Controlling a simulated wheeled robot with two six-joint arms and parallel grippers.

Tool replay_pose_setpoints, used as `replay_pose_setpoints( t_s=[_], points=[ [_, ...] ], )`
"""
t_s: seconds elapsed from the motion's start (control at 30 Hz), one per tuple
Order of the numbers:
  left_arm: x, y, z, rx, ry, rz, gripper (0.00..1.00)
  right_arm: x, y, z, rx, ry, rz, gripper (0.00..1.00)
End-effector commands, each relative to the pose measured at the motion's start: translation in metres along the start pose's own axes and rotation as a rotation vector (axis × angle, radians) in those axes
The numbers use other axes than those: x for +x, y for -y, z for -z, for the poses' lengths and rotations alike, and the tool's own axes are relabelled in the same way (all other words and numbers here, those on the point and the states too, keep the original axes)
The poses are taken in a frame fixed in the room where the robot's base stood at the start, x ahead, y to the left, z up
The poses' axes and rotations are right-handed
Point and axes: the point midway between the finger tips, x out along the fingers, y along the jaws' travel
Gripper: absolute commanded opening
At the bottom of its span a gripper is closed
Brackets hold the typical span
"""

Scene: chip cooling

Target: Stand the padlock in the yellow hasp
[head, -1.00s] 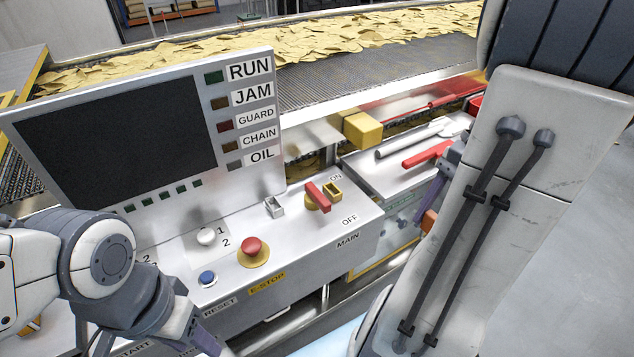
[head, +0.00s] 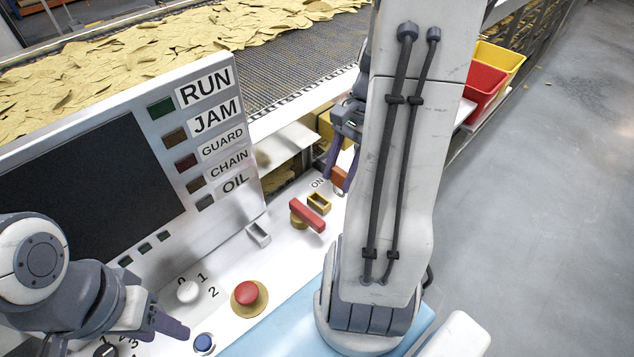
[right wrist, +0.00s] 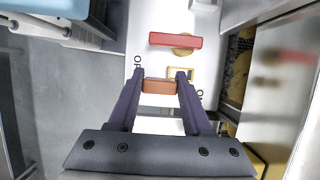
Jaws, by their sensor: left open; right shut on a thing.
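The padlock is an orange-brown block (head: 340,177), held between the fingertips of my right gripper (head: 343,172), which is partly hidden behind my right arm in the head view. In the right wrist view the padlock (right wrist: 159,86) sits between the two purple fingers of the right gripper (right wrist: 158,80). The yellow hasp (head: 319,203) is a small square frame on the panel beside the red switch handle (head: 307,216). In the right wrist view the hasp (right wrist: 182,74) shows just beyond the padlock, partly covered by a finger. My left gripper (head: 172,328) is open and empty over the panel's lower left.
A grey hasp (head: 258,235) stands left of the red handle. A red emergency button (head: 246,293), a white knob (head: 188,292) and a blue button (head: 204,343) are on the panel. The screen (head: 85,195) rises behind. Red (head: 485,82) and yellow bins stand at the right.

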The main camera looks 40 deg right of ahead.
Motion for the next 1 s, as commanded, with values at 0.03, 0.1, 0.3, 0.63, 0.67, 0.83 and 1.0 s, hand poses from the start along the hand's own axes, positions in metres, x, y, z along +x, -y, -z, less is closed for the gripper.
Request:
replay_pose_setpoints(
  t_s=[0.03, 0.1, 0.3, 0.63, 0.67, 0.83, 1.0],
  points=[
    [-0.006, 0.000, 0.000, 0.000, 0.000, 0.000, 0.50, 0.006, 0.011, -0.002, -0.005, 0.005, -0.005, 0.00],
    [-0.009, -0.001, 0.001, -0.001, 0.000, 0.000, 0.50, 0.015, 0.024, 0.000, -0.002, 0.005, -0.005, 0.00],
    [-0.013, -0.001, 0.001, 0.000, 0.000, 0.000, 0.50, 0.029, 0.047, 0.003, 0.003, 0.001, 0.001, 0.00],
    [-0.022, -0.002, 0.001, 0.001, 0.000, 0.000, 0.50, 0.064, 0.048, 0.017, 0.007, 0.003, 0.000, 0.00],
    [-0.023, -0.002, 0.001, 0.001, 0.000, 0.000, 0.50, 0.066, 0.048, 0.019, 0.006, 0.001, 0.000, 0.00],
    [-0.022, -0.002, 0.001, 0.002, 0.000, 0.000, 0.50, 0.068, 0.048, 0.020, 0.005, -0.001, 0.002, 0.00],
    [-0.022, -0.002, 0.001, 0.002, 0.000, 0.000, 0.50, 0.068, 0.048, 0.020, 0.005, -0.001, 0.002, 0.79]
  ],
)
